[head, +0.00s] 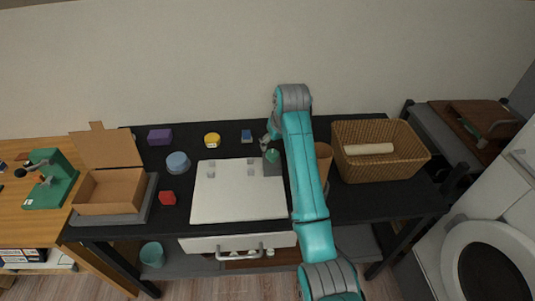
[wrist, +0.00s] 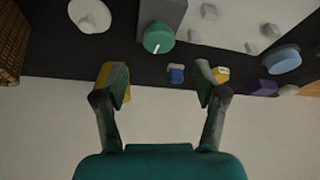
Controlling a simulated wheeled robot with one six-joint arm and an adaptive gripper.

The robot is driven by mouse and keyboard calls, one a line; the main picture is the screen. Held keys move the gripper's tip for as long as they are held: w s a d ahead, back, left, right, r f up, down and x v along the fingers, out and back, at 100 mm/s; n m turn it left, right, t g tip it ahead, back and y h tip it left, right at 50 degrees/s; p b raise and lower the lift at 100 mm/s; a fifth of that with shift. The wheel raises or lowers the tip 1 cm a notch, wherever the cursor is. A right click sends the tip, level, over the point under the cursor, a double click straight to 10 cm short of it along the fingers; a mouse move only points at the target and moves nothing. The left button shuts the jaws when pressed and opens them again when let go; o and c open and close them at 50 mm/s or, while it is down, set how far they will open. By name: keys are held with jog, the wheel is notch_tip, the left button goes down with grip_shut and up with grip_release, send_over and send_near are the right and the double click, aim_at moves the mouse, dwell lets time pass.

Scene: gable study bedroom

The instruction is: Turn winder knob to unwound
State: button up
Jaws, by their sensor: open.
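The winder knob is a round green knob (wrist: 158,38) with a short white mark at its lower edge in the wrist view. It sits on the face of a grey box (wrist: 165,12). In the head view the knob (head: 272,156) and its box (head: 273,169) stand at the right end of the white board, partly hidden by my arm. My gripper (wrist: 163,88) is open and empty. Its two fingers are spread, and the knob appears beyond their tips, apart from them. In the head view my gripper (head: 267,140) is just behind the knob.
The white board (head: 238,205) lies left of the box. A wicker basket (head: 350,170) holding a pale roll stands right of my arm. A blue block (head: 246,136), yellow cylinder (head: 212,140) and purple block (head: 160,136) lie along the back of the black table.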

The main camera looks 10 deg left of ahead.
aim_at(272, 153)
jog(key=x, duration=0.7)
jog(key=shift+f, duration=0.25)
jog(key=c, duration=1.1)
